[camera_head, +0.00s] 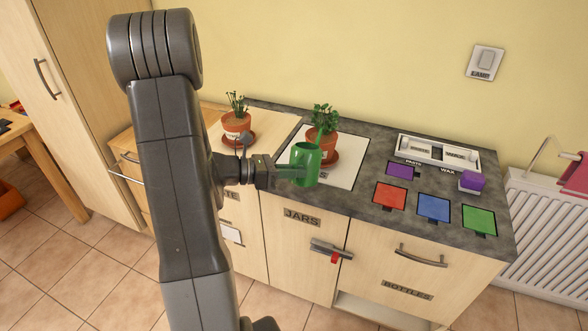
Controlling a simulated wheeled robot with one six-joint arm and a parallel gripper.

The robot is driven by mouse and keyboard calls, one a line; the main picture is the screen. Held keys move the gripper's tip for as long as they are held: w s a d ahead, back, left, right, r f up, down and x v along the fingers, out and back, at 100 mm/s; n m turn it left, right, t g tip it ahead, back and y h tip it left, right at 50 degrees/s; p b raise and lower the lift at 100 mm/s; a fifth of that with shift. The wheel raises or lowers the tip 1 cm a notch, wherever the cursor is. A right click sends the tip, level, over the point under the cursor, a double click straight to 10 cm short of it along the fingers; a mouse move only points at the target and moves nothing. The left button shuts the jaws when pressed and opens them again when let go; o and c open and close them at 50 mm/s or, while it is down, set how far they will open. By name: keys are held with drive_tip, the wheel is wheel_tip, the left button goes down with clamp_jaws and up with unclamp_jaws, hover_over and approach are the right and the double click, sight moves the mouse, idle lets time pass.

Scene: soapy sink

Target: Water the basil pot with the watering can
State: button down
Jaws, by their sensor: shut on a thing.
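My gripper (284,173) is shut on the green watering can (307,168) and holds it upright above the counter's front part. The can partly hides a terracotta pot (327,142) with a leafy green plant, which looks like basil (324,117). That pot stands on a saucer on a white board (352,158). A second terracotta pot (236,122) with a spiky, thinner plant stands on a saucer (241,140) to the left. From this view I cannot tell whether the can's spout is over the leafy pot.
Red (390,196), blue (434,208) and green (479,219) squares lie on the counter's right part. A purple block (472,181) and a white tray (439,149) are behind them. A cabinet handle with a red part (333,257) sticks out at the front.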

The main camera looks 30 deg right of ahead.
sight(295, 160)
drive_tip(key=shift+r+p, duration=0.5)
drive_tip(key=shift+p, duration=0.05)
drive_tip(key=shift+r+n+y+p, duration=0.3)
drive_tip(key=shift+r+p, duration=0.2)
drive_tip(key=shift+p, duration=0.35)
drive_tip(key=shift+d+r+p, duration=0.1)
drive_tip(key=shift+r+p, duration=0.2)
drive_tip(key=shift+p, duration=0.3)
drive_tip(key=shift+w+d+r+n+y+p, duration=0.15)
drive_tip(key=shift+r+n+y+p, duration=0.15)
drive_tip(key=shift+r+p, duration=0.7)
drive_tip(key=shift+f+p, duration=0.3)
drive_tip(key=shift+p, duration=0.1)
idle(0.8)
drive_tip(key=shift+r+p, duration=0.5)
drive_tip(key=shift+p, duration=0.35)
drive_tip(key=shift+w+d+r+n+p, duration=0.1)
drive_tip(key=shift+r+n+p, duration=0.2)
drive_tip(key=shift+p, duration=0.2)
drive_tip(key=shift+f, duration=0.1)
